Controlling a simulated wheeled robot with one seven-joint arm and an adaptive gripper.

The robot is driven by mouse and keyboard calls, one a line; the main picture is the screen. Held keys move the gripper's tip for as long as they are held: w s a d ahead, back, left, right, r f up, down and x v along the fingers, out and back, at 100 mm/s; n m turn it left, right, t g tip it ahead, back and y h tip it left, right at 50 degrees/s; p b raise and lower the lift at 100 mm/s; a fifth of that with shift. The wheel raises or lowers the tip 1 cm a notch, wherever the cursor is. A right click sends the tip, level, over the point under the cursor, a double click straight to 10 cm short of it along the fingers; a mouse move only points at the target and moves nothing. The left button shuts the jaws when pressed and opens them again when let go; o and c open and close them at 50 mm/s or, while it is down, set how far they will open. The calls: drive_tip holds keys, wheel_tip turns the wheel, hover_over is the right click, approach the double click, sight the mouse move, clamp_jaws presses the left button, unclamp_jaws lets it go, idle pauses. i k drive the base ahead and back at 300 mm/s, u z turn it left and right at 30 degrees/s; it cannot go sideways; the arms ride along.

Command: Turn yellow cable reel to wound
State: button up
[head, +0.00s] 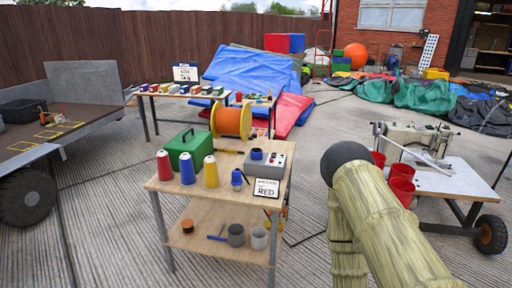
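My arm, with a pale bamboo-like surface and a black rounded end, rises at the right, in front of and to the right of the table. My gripper's fingers cannot be seen.
A sewing-machine cart (440,175) stands right, a trailer (60,135) left. Paving between trailer and table is clear.

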sight(224, 120)
drive_tip(key=z, duration=0.7)
drive_tip(key=i, duration=0.95)
drive_tip(key=u, duration=0.3)
